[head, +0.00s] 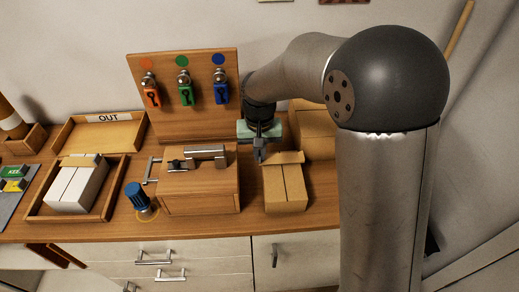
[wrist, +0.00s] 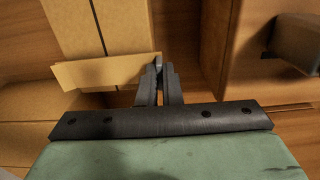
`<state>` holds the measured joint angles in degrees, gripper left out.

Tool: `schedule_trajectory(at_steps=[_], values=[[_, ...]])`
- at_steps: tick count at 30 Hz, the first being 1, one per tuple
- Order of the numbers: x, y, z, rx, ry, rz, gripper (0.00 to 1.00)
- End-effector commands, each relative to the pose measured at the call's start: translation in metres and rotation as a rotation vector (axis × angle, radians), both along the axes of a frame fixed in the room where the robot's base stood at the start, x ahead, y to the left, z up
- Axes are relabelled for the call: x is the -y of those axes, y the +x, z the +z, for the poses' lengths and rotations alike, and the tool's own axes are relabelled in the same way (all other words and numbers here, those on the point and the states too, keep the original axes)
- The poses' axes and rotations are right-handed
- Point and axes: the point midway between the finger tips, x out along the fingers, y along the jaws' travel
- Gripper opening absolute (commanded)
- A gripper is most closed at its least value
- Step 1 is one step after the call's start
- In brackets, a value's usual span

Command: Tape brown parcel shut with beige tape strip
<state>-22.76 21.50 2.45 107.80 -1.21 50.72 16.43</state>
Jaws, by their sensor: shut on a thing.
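The brown parcel (head: 287,192) stands on the bench right of the wooden box, a seam running along its top. It also shows at the top left of the wrist view (wrist: 122,25). The beige tape strip (head: 288,157) lies across the far end of the parcel's top. In the wrist view the strip (wrist: 95,72) crosses the seam. My gripper (head: 261,157) is shut on one end of the strip, beside the parcel. Its fingertips (wrist: 158,70) hide that end. I cannot tell whether the strip touches the parcel.
A wooden box (head: 200,190) with a metal latch stands close left of my gripper. A larger cardboard box (head: 312,130) is behind the parcel. A white parcel (head: 75,187) sits in a tray at left, near an empty OUT tray (head: 100,135). Padlocks hang on a board (head: 210,70).

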Motion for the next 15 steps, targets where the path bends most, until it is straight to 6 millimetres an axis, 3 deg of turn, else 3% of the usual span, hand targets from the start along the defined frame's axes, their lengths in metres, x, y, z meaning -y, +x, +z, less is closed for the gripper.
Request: schedule_trajectory(at_steps=[8,9,11,15], values=[[0.0,0.0,-0.0008,0.0,0.0,0.0,0.0],[0.0,0.0,-0.0007,0.0,0.0,0.0,0.16],[0.0,0.0,-0.0007,0.0,0.0,0.0,0.31],[0.0,0.0,-0.0007,0.0,0.0,0.0,0.31]])
